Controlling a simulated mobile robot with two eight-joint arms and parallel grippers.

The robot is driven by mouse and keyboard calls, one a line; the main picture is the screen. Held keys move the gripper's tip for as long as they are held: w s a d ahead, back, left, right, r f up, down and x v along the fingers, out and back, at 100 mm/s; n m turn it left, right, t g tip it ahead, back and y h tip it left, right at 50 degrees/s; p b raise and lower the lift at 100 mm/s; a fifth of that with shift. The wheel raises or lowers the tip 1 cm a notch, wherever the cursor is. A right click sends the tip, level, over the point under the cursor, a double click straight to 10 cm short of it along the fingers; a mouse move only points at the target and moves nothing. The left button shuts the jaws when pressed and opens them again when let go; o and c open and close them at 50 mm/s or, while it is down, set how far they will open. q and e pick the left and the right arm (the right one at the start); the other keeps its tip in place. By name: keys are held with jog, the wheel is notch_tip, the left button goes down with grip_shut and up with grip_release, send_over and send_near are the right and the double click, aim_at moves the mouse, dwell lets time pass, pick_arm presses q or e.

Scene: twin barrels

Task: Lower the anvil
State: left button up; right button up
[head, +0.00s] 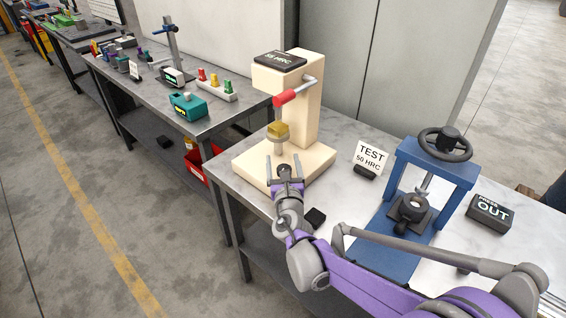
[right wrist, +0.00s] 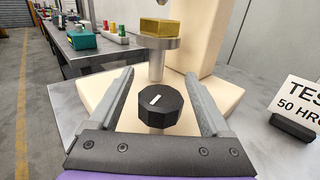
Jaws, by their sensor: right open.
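The cream hardness tester (head: 305,130) stands on the near bench. Its anvil, a grey round plate on a post (right wrist: 157,46), carries a brass block (right wrist: 162,26); the block also shows in the head view (head: 278,130). A black faceted knob with a white mark (right wrist: 159,109) sits low at the front of the tester. My right gripper (head: 283,160) is open in front of the tester. In the right wrist view its fingers (right wrist: 160,88) stand either side of the knob, with visible gaps. In the head view the gripper largely hides the knob. My left gripper is not in view.
A red-tipped lever (head: 288,97) sticks out above the block. A sign reading TEST 50 HRC (head: 370,156) and a blue press with a handwheel (head: 445,143) stand to the right. A black PRESS OUT box (head: 490,213) lies farther right. My right arm spans the bench front.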

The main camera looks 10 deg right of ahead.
grip_shut()
dwell(0.4)
jog(key=shift+m+h, duration=0.4)
jog(key=shift+h, duration=0.2)
jog(key=m+h, duration=0.1)
jog(key=m+g+h, duration=0.1)
jog(key=h, duration=0.1)
jog(key=shift+s+d+b, duration=0.1)
jog(key=shift+d+b, duration=0.15)
jog(key=shift+b, duration=0.15)
jog(key=m+g+h, duration=0.2)
jog(key=h, duration=0.1)
jog(key=shift+s+d+m+h, duration=0.15)
jog(key=shift+d+m+h, duration=0.15)
jog(key=m+g+h, duration=0.3)
jog(key=d+m+g+h, duration=0.1)
jog(key=g, duration=0.1)
jog(key=shift+s+m+h+p, duration=0.3)
jog(key=shift+s+h, duration=0.1)
jog(key=shift+s+d+m+g+h+p, duration=0.15)
jog(key=shift+m+g+h, duration=0.25)
jog(key=shift+m+g, duration=0.45)
jog(key=shift+s+m+g+h+p, duration=0.15)
jog(key=shift+m+g+h, duration=0.3)
jog(key=shift+g, duration=0.7)
jog(key=shift+s+d+m+g+h+p, duration=0.1)
jog(key=shift+s+m+g+h, duration=0.2)
jog(key=shift+m+g, duration=0.55)
jog(key=shift+g, duration=0.35)
